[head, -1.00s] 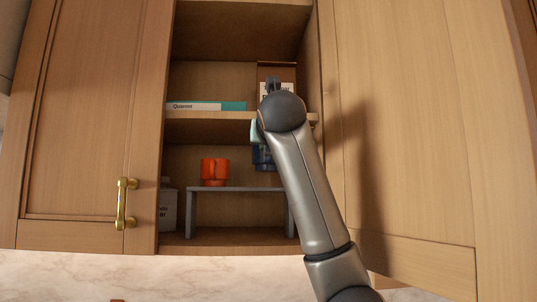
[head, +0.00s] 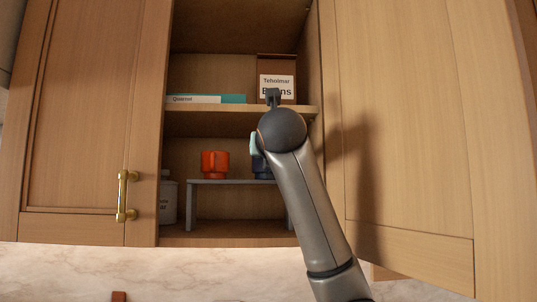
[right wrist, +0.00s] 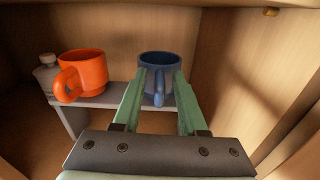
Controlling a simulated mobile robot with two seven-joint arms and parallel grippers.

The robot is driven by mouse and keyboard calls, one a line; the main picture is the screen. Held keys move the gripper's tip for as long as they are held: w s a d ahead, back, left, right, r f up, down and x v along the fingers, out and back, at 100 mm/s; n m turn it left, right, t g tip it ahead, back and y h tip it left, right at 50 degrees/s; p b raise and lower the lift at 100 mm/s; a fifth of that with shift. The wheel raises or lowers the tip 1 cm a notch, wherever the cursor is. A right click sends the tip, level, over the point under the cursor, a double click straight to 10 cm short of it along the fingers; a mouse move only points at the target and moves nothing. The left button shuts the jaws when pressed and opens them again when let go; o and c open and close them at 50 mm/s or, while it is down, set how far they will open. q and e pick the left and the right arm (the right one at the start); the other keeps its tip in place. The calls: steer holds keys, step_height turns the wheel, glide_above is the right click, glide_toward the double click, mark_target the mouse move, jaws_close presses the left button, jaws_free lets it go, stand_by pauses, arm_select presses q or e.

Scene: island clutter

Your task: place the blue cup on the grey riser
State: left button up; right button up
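The blue cup (head: 262,169) stands upright at the right end of the grey riser (head: 225,182), partly hidden by my right arm in the head view. In the right wrist view the blue cup (right wrist: 158,60) has its handle facing me. My right gripper (right wrist: 161,76) has its green fingers on both sides of that handle, with a visible gap to each side, so it looks open. In the head view only a pale bit of the right gripper (head: 254,144) shows beside the arm. My left gripper is not in view.
An orange mug (head: 215,164) stands on the riser, left of the blue cup. A pale bottle (head: 167,202) stands left of the riser. The shelf above holds a teal box (head: 232,98) and a brown box (head: 276,64). The open cabinet door (head: 410,130) is at right.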

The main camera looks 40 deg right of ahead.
steer(key=b+v, duration=0.3)
steer(key=v, duration=0.9)
stand_by(0.3)
